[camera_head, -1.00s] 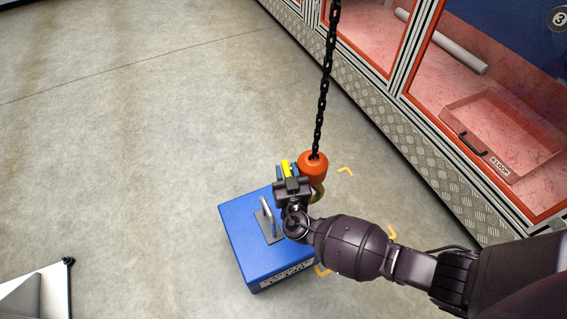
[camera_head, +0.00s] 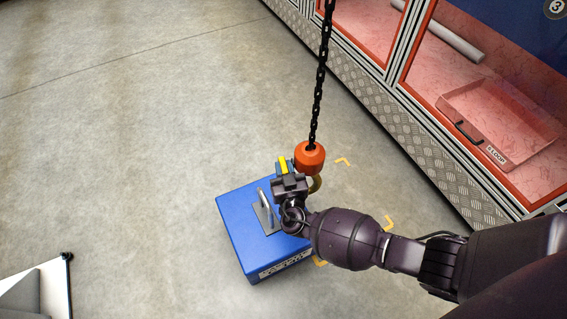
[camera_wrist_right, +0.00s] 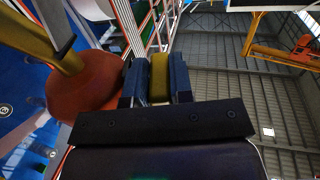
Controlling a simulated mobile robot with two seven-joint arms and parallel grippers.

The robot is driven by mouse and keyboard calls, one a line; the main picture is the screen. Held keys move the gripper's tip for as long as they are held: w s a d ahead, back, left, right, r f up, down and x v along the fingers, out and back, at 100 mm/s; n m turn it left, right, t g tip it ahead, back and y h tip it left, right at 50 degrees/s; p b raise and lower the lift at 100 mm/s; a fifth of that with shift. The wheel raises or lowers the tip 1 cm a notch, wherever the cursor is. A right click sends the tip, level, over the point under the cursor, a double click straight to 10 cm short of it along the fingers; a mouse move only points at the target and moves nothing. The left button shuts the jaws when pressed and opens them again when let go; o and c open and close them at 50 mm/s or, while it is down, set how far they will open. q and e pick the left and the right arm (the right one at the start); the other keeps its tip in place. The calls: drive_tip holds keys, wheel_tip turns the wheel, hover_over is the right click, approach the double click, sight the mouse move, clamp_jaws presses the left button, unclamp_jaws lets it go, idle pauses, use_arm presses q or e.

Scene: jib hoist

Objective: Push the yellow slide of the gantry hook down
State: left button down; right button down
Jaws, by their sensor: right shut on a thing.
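The gantry hook hangs on a black chain (camera_head: 319,90). Its orange body (camera_head: 309,158) is above the right part of a blue box, and its brass-coloured hook (camera_head: 315,184) is partly hidden by my right gripper. The yellow slide (camera_head: 284,164) shows at the jaws of my right gripper (camera_head: 286,167), beside the orange body. In the right wrist view the yellow slide (camera_wrist_right: 159,78) sits between the two blue fingers, with the orange body (camera_wrist_right: 85,90) to the left. My right gripper is shut on the yellow slide. My left gripper is not in view.
The blue box (camera_head: 240,225) with a grey metal handle (camera_head: 266,215) stands on the floor below the hook. Yellow corner marks (camera_head: 389,222) lie on the floor. A red-framed cabinet (camera_head: 405,75) runs along the right.

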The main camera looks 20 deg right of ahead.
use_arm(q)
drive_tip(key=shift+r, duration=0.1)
use_arm(e)
drive_tip(key=shift+f, duration=0.25)
drive_tip(key=c, duration=1.3)
unclamp_jaws()
drive_tip(key=shift+f, duration=0.1)
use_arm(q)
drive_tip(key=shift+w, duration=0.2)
